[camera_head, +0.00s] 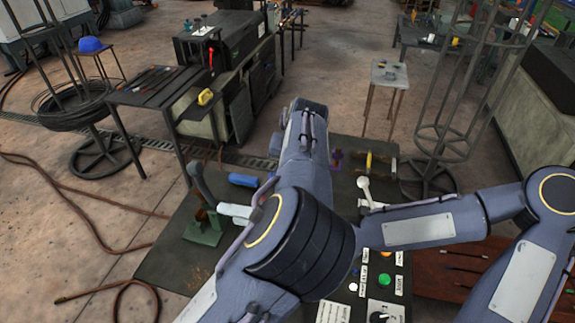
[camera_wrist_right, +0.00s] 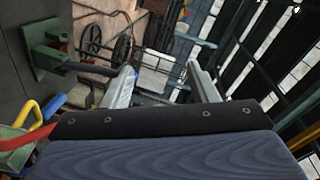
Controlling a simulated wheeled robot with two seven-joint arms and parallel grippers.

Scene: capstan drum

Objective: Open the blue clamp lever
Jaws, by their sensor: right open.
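The blue clamp lever (camera_head: 243,180) shows as a short blue handle on the dark bench, partly hidden behind my arm. In the right wrist view a blue handle (camera_wrist_right: 43,112) stands at the lower left, beside yellow and red parts; its base is partly cut off. My right gripper (camera_head: 233,211) shows as pale fingers just in front of the blue handle in the head view. In the wrist view its two fingers (camera_wrist_right: 163,82) are apart with nothing between them, and the blue handle lies outside them to the left. My left gripper is not in view.
A green bracket with a dark lever (camera_head: 205,228) stands close left of my right fingers. A white ball-ended lever (camera_head: 363,184), a yellow handle (camera_head: 368,162) and a green button (camera_head: 384,281) are on the bench to the right. My arm covers the bench's middle.

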